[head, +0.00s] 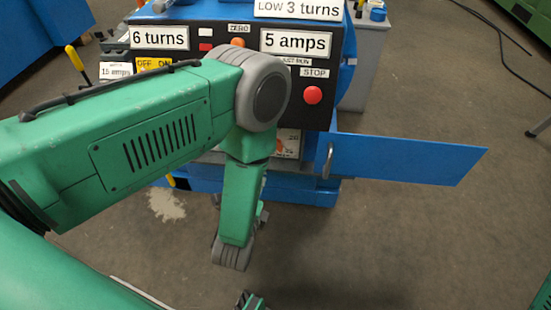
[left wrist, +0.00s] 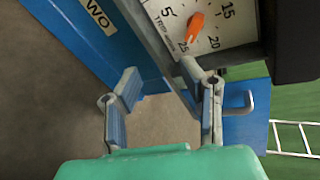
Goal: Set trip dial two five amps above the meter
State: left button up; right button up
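The trip dial is a white plate (left wrist: 236,30) with black numbers 5, 15, 20 and 25 showing and an orange pointer knob (left wrist: 195,28). The knob's narrow lower end lies close to the 25 in the left wrist view. My left gripper (left wrist: 162,80) has its two fingers spread apart, with nothing between them, just below the dial and not visibly touching the knob. In the head view my left arm hides most of the dial; a bit of its orange knob (head: 278,147) shows. A "5 amps" sign (head: 296,43) is on the black panel.
An open blue door (head: 410,158) with a handle sticks out to the right.

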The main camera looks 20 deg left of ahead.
aim_at(276, 146)
pick_arm(q)
jog(key=w+m+t+b, duration=0.1)
jog(key=w+b, duration=0.1)
jog(key=w, duration=0.2)
jog(key=w+m+t+y+b, duration=0.1)
jog(key=w+m+b, duration=0.1)
jog(key=w, duration=0.3)
jog(key=w+m+t+y+b, duration=0.1)
jog(key=w+m+b, duration=0.1)
jog(key=w, duration=0.2)
jog(key=shift+w+a+r+t+b, duration=0.1)
jog(key=shift+w+a+t+b, duration=0.2)
jog(key=shift+a, duration=0.1)
jog(key=shift+w+a, duration=0.15)
jog(key=shift+w, duration=0.25)
jog(key=shift+r, duration=0.1)
pick_arm(e)
notch_tip(276, 146, down, 8)
jog(key=shift+r, duration=0.15)
pick_arm(q)
grip_shut()
